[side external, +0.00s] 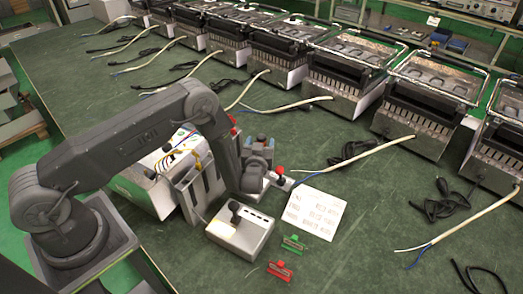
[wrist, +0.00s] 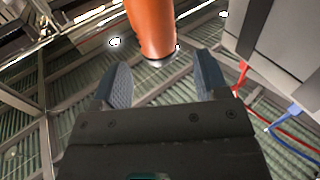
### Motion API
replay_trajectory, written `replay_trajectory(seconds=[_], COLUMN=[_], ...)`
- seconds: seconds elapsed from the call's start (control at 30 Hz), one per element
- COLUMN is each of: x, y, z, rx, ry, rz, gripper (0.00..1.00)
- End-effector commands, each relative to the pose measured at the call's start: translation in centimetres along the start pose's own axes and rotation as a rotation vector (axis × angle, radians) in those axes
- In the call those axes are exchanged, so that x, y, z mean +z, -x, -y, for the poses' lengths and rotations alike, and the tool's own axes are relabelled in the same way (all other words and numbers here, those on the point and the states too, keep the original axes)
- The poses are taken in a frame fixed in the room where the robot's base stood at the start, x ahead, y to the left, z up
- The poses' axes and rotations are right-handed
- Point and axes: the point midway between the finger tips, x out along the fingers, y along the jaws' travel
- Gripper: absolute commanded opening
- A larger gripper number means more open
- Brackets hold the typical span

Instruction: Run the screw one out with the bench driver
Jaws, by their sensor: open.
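My gripper (wrist: 162,60) is open, its two dark fingers apart in the wrist view. An orange cylinder (wrist: 152,30) with a dark, ringed end shows beyond and between the fingertips; it may be the driver. I see no finger closed on it, and I cannot tell whether either touches it. In the side view my arm reaches over the bench and bends down near a grey stand (side external: 205,185); the fingers cannot be made out there. The screw cannot be made out in either view.
A light box with a black knob (side external: 240,232), a printed white sheet (side external: 313,212), a green tag (side external: 293,243) and a red tag (side external: 280,270) lie near the arm. Several heater units (side external: 345,70) with trailing cables line the back. A grey box (wrist: 285,40) with red and blue wires shows in the wrist view.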

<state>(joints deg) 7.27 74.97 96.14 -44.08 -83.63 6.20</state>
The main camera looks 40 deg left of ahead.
Motion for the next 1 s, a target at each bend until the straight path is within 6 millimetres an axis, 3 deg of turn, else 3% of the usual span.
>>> replay_trajectory(seconds=[0.3,0.63,1.0], x=[0.0,0.0,0.0], y=[-4.8,-5.4,-5.4], z=[0.1,0.1,0.0], rx=[-0.002,0.000,0.000], ry=[0.001,0.000,0.001], rz=[0.001,0.001,0.001], gripper=[0.67,0.66,0.31])
